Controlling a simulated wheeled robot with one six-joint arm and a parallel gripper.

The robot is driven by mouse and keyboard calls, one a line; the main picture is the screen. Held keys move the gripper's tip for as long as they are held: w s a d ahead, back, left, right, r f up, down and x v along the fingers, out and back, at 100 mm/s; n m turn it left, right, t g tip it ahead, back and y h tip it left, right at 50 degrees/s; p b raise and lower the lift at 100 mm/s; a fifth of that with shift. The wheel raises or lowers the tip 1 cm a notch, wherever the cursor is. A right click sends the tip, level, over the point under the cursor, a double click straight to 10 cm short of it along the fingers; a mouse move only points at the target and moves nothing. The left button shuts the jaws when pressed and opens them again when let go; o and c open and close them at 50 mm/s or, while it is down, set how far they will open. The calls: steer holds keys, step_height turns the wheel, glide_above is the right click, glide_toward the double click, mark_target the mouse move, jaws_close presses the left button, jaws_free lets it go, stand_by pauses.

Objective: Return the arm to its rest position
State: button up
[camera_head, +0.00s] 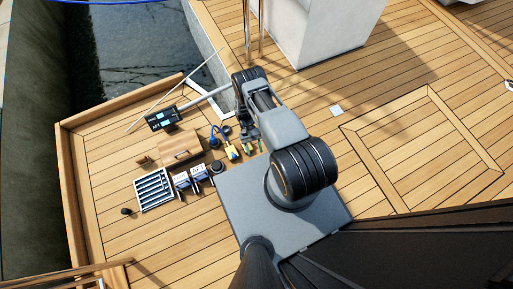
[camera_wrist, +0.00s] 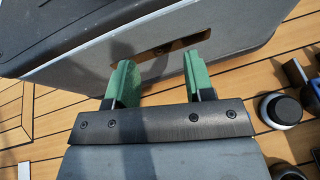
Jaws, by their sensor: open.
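My arm is folded over my base in the head view, its elbow raised towards the top. My gripper (camera_head: 253,147) hangs low beside my base, at the right end of the group of small items. In the wrist view my gripper (camera_wrist: 158,78) shows two green-padded fingers, well apart with nothing between them. The fingers point at a grey body with a dark slot, which looks like part of my own base. I cannot tell whether they touch it.
A dark round item (camera_wrist: 280,108) lies right of my gripper. Deck on the right is mostly clear.

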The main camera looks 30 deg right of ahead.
steer(key=shift+s+a, duration=0.1)
steer(key=shift+s, duration=0.1)
stand_by(0.3)
steer(key=w+r+t+p, duration=0.2)
steer(key=w+r+p, duration=0.25)
steer(key=r, duration=0.95)
steer(key=w+r+n+t+h+p, duration=0.1)
steer(key=w+r+t+p, duration=0.3)
steer(key=r, duration=1)
steer(key=w+r+t+p, duration=0.1)
steer(key=w+r+p, duration=0.4)
steer(key=r, duration=1)
steer(key=s+r+t+p, duration=0.3)
steer(key=s+r+p, duration=0.1)
steer(key=r, duration=0.8)
steer(key=s+r+n+t+p, duration=0.1)
steer(key=s+r+t+p, duration=0.2)
steer(key=r, duration=1)
steer(key=s+r+t+p, duration=0.4)
steer(key=s+r+p, duration=0.3)
steer(key=r+p, duration=0.3)
step_height(320, 180, up, 3)
steer(key=shift+f+n+h, duration=0.1)
steer(key=shift+n+h, duration=0.2)
steer(key=shift+n, duration=0.1)
steer(key=shift+a, duration=0.1)
